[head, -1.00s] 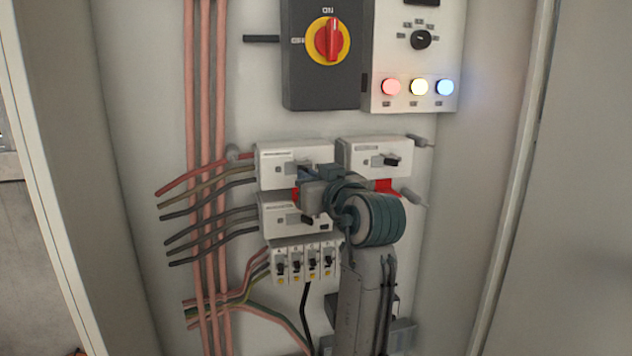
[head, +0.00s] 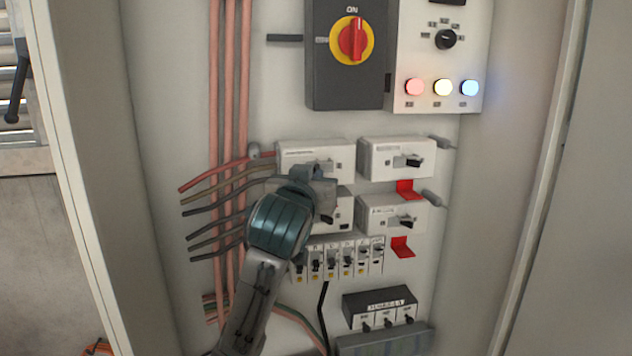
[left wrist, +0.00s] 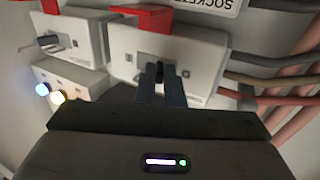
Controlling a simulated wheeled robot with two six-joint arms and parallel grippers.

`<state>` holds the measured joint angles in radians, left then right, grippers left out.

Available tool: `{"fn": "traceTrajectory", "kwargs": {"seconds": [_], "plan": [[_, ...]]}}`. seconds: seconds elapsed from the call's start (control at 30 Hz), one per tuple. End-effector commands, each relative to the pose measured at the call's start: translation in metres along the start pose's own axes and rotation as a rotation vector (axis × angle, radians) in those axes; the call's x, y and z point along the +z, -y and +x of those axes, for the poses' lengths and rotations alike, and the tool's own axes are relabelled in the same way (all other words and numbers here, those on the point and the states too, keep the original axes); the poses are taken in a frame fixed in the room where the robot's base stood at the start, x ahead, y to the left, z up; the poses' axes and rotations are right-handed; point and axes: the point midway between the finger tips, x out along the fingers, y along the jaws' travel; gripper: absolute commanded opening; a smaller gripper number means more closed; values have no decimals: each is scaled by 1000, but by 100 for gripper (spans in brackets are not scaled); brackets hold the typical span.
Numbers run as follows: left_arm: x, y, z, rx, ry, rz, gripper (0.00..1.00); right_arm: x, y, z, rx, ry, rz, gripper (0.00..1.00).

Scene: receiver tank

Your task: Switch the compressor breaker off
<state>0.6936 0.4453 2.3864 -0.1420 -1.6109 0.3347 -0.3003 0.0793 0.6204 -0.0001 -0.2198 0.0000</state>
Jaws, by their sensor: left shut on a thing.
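Several white breakers with dark levers sit in the cabinet. My left gripper (head: 312,172) is at the upper left breaker (head: 296,150); their printing is too small to read. In the left wrist view this breaker (left wrist: 205,52) faces the camera, with a red tab (left wrist: 145,17) at its far edge. My gripper's narrow fingers (left wrist: 161,84) are shut on its dark lever (left wrist: 159,70). The upper right breaker (head: 380,150) and lower right breaker (head: 375,214) are untouched. The lower left breaker (head: 338,222) is partly hidden by my gripper. My right gripper is out of view.
A rotary switch with a red knob (head: 352,39) and a panel with lit lamps (head: 443,88) are above. Small breakers (head: 347,256) and a black block (head: 380,302) sit below. Cables (head: 222,184) run on the left. Red tabs (head: 404,188) stick out under the right breakers.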

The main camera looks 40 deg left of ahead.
Motion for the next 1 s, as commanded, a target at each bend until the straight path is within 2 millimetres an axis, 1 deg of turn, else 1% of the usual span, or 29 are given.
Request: {"fn": "traceTrajectory", "kwargs": {"seconds": [0.13, 0.4, 0.87, 0.9, 1.0], "plan": [[0, 4, 0, 37, -4, 3, 0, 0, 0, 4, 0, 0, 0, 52], [-1, 6, 0, 80, -4, 0, 0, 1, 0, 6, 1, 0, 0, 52], [-2, 6, 0, 86, -4, -1, 0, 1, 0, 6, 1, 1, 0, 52], [-2, 6, 0, 86, -4, -1, 12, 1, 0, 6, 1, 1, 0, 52], [-1, 6, 0, 86, -3, -1, 30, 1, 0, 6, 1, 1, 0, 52]]}}
